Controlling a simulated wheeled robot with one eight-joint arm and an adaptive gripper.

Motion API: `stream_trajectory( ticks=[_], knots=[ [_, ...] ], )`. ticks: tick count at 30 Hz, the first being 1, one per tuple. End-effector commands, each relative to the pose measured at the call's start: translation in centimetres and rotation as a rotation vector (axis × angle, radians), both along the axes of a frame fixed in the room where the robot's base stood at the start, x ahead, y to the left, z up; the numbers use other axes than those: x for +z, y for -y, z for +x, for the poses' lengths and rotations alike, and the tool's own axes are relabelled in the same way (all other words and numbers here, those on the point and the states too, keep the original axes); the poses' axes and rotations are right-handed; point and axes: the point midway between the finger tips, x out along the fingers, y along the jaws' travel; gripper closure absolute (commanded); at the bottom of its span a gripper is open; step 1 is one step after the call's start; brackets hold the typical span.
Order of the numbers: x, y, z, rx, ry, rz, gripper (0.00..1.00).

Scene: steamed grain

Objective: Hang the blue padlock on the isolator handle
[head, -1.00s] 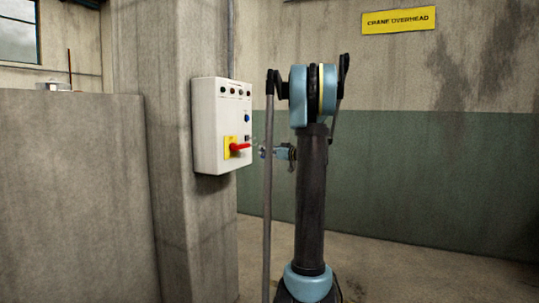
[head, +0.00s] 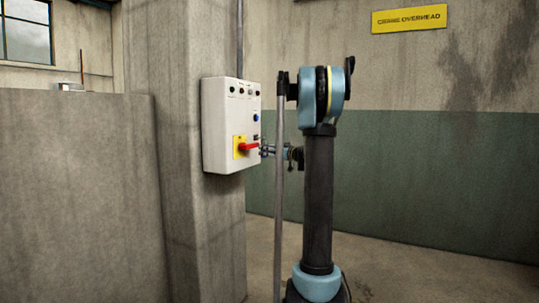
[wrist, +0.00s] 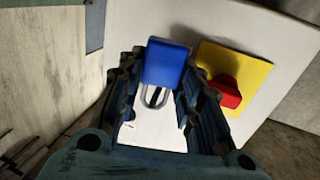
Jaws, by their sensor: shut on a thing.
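My gripper (wrist: 154,100) is shut on the blue padlock (wrist: 166,60), whose body and grey shackle (wrist: 143,103) show between the ribbed fingers in the wrist view. The isolator's red handle (wrist: 227,93) sits on a yellow plate (wrist: 255,77), just right of the padlock in that view. In the head view the red handle (head: 250,147) sticks out from the box front, with my gripper (head: 267,151) close to its right. The padlock cannot be made out in the head view. I cannot tell whether the shackle touches the handle.
The white control box (head: 217,112) with several small buttons is mounted on a concrete pillar (head: 180,220). A low concrete wall (head: 75,190) stands at left. A yellow sign (head: 409,19) hangs on the back wall. The floor (head: 400,280) at right looks clear.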

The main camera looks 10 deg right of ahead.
Motion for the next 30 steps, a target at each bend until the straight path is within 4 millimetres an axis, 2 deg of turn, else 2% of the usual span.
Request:
stream_trajectory(
  ticks=[11, 30],
  knots=[
    [-0.7, -1.2, 0.9, 0.000, 0.000, 0.000, 0.93],
    [-1.2, -1.3, 1.1, -0.002, 0.000, 0.000, 0.93]
  ],
)
